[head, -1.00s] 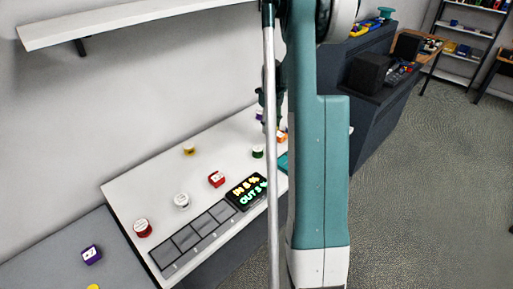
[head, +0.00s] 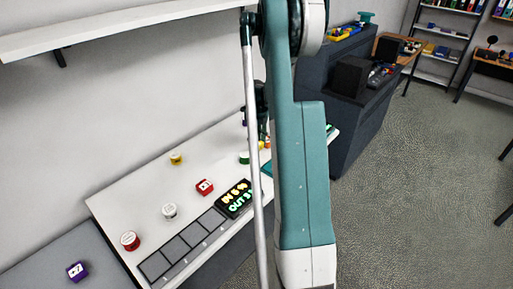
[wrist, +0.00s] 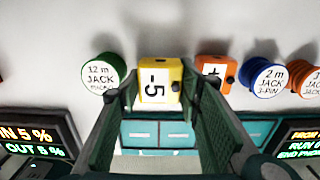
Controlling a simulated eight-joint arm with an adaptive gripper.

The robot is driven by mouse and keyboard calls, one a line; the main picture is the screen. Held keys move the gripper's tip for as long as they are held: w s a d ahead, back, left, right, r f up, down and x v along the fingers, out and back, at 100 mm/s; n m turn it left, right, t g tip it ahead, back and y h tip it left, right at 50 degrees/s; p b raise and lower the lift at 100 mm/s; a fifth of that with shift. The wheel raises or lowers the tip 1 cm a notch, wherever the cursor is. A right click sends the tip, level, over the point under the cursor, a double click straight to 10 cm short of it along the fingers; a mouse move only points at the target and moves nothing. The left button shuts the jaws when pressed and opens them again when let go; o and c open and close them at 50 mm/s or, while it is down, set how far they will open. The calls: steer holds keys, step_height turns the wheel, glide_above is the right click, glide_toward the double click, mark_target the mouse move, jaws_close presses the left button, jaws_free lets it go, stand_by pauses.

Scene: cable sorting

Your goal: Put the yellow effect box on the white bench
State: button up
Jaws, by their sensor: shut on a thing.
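The yellow effect box (wrist: 160,82) has a white label reading "-5" and sits between the fingertips of my gripper (wrist: 158,88) in the wrist view. My gripper is shut on it. The white bench (head: 130,205) runs along the wall in the head view, and its white surface shows around the box in the wrist view (wrist: 150,25). I cannot tell whether the box touches the bench. In the head view my own arm hides most of the gripper and the box.
A green spool (wrist: 104,74) is left of the box; an orange box (wrist: 216,72) and a blue spool (wrist: 265,76) are right. Teal drawers (wrist: 175,133) and a lit display (wrist: 35,135) are nearby. A purple box (head: 77,271) lies on a grey surface.

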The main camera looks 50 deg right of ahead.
mark_target(256, 142)
steer(key=shift+f, duration=1.25)
steer(key=shift+f, duration=0.15)
steer(key=o, duration=0.7)
steer(key=shift+c, duration=0.2)
step_height(256, 142, up, 12)
steer(key=shift+r+p, duration=0.15)
steer(key=shift+p, duration=0.2)
